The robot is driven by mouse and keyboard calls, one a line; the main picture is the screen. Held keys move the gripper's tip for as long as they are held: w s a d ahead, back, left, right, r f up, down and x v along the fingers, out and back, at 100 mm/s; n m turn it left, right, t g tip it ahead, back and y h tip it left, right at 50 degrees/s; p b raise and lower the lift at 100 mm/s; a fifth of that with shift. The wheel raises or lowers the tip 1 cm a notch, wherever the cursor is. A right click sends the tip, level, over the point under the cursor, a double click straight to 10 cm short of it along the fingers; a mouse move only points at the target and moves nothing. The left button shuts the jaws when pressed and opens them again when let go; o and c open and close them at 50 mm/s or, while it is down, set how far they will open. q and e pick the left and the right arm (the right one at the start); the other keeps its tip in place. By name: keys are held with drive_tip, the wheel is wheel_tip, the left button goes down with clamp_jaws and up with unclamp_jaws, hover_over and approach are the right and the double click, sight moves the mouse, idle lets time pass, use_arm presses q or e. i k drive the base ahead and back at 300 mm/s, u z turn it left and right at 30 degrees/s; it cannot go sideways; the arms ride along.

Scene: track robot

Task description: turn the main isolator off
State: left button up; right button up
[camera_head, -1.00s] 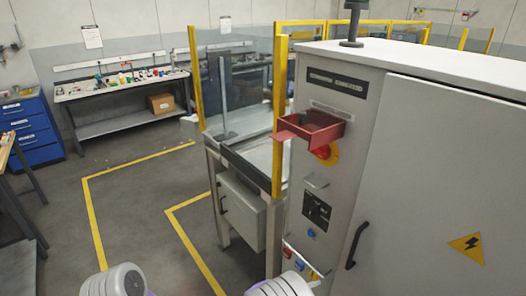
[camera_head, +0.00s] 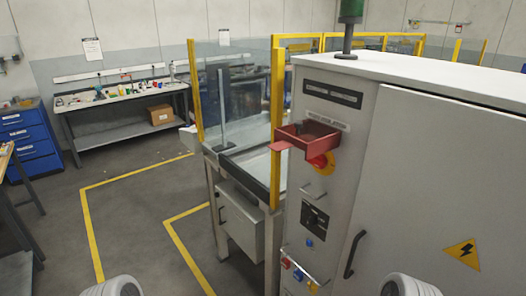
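The main isolator is a red rotary switch (camera_head: 318,161) on a yellow plate (camera_head: 330,165), on the narrow face of a tall grey cabinet (camera_head: 420,190). A red open-topped tray or box (camera_head: 312,136) sticks out just above it and hides its upper part. The handle's exact angle is hard to make out. Parts of my two arms show at the bottom edge, one left of the cabinet and one in front of its door. Neither gripper is in the picture.
A black door handle (camera_head: 354,254), a blue button (camera_head: 309,242) and coloured sockets (camera_head: 298,275) are lower on the cabinet. A yellow-framed guard (camera_head: 277,120) stands beside it. A green-topped beacon (camera_head: 350,14) is on top. Grey floor (camera_head: 130,230) is open at left.

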sight(320, 162)
drive_tip(key=k, duration=0.55)
drive_tip(key=u, duration=0.75)
drive_tip(key=i, duration=1.4)
drive_tip(key=z, duration=0.85)
